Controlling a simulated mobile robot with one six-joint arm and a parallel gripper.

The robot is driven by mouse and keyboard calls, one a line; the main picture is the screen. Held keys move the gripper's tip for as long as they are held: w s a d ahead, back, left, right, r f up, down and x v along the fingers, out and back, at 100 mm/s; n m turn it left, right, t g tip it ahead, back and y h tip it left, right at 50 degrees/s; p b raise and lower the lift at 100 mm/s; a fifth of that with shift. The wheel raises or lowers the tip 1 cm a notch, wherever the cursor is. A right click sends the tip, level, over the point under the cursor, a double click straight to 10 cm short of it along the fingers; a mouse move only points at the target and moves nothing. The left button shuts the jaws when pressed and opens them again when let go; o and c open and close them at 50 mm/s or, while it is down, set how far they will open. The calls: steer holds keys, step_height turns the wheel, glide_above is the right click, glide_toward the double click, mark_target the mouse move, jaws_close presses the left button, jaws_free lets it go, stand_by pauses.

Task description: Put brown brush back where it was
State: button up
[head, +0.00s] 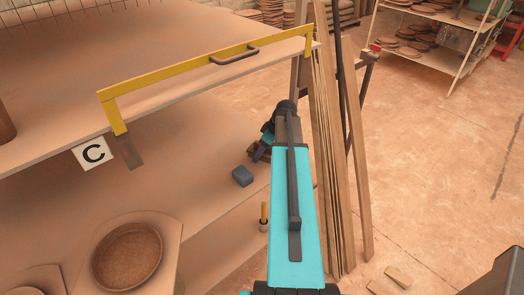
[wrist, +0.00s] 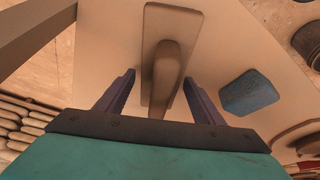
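The brown brush (wrist: 160,25) shows in the wrist view as a flat rectangular plate with a raised rounded handle. It appears to lie on a pale brown shelf surface. My gripper (wrist: 160,78) is open, with one dark finger on each side of the handle and a visible gap on both sides. In the head view my gripper (head: 262,148) is at the right end of the lower shelf (head: 205,165). The brush is mostly hidden there behind my arm and gripper.
A blue-grey block (wrist: 249,92) lies right of the brush; it also shows in the head view (head: 242,176). Tall planks (head: 325,160) lean right of my arm. A round brown dish (head: 127,257) sits lower left.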

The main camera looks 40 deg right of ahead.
steer(key=shift+d+r, duration=0.1)
steer(key=shift+r, duration=0.15)
steer(key=shift+b+v, duration=0.4)
steer(key=shift+v, duration=0.55)
steer(key=v, duration=0.2)
steer(key=shift+s+r+b, duration=0.15)
steer(key=shift+r+b, duration=0.1)
steer(key=shift+b, duration=0.15)
steer(key=s+d+b, duration=0.3)
steer(key=s, duration=0.8)
steer(key=shift+s+d+r, duration=0.15)
steer(key=shift+s+d, duration=0.05)
steer(key=shift+d, duration=0.15)
